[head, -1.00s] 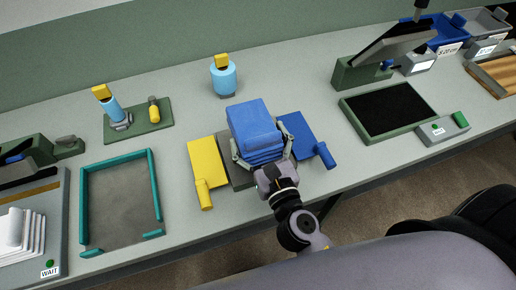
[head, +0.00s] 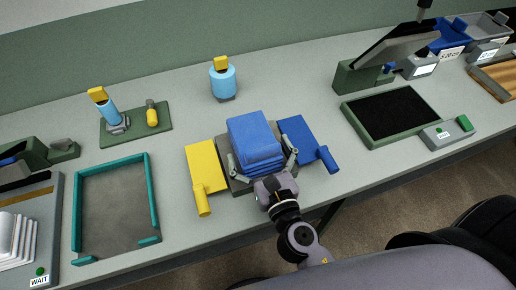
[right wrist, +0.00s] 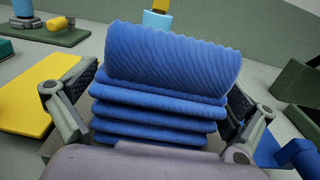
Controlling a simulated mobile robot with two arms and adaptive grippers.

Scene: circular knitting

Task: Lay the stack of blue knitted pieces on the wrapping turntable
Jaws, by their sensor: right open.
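The stack of blue knitted pieces (head: 255,140) sits on a dark grey plate (head: 237,186) between a yellow panel and a blue panel. This plate seems to be the wrapping turntable. The stack is several folded layers high, with a thick ribbed fold on top in the right wrist view (right wrist: 170,58). My right gripper (head: 261,160) is open, with one finger on each side of the stack at its near end. In the right wrist view the dark pads stand close beside the layers; contact is hard to tell. My left gripper is not in view.
The yellow panel (head: 203,166) and blue panel (head: 298,138) have handles toward the near edge. A teal-edged tray (head: 78,215) lies left, a green-framed black mat (head: 392,114) right. A light-blue bottle (head: 223,83) stands behind the stack. Table between is clear.

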